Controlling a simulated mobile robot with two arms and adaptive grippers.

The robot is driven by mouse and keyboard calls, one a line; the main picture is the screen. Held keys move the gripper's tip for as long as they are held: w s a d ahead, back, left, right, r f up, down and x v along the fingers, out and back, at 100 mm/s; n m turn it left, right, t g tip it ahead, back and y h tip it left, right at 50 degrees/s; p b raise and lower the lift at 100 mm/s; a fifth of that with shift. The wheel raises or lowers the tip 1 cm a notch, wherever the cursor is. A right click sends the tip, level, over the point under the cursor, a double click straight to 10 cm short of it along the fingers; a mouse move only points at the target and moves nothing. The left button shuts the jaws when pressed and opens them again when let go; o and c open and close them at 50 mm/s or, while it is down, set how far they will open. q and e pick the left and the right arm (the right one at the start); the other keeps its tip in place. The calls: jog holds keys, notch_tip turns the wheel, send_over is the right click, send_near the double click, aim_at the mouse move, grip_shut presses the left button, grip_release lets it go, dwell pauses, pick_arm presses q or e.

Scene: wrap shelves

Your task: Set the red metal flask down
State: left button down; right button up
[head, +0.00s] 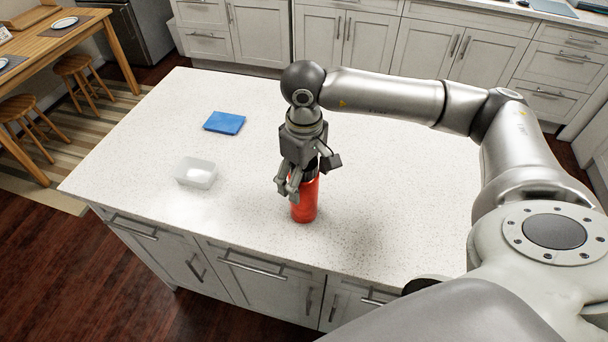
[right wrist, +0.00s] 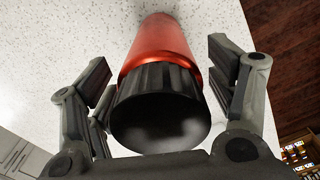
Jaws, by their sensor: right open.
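The red metal flask (head: 305,203) stands upright on the white speckled island counter (head: 400,190), near its front edge. In the right wrist view, its red body (right wrist: 160,45) and black cap (right wrist: 158,110) lie between the spread fingers. My right gripper (head: 305,180) is open around the top of the flask, coming from above. In the right wrist view, gaps show between the fingers (right wrist: 160,95) and the flask on both sides. The flask's upper part is partly hidden by the gripper in the head view. My left gripper is not in view.
A clear white container (head: 197,172) sits left of the flask on the counter. A folded blue cloth (head: 224,123) lies farther back. The counter's right side is bare. A wooden table (head: 60,35) with stools stands at the far left.

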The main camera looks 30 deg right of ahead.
jog(key=shift+r, duration=0.1)
jog(key=shift+r, duration=0.15)
notch_tip(320, 180, up, 11)
jog(key=b, duration=0.3)
jog(key=shift+r, duration=0.4)
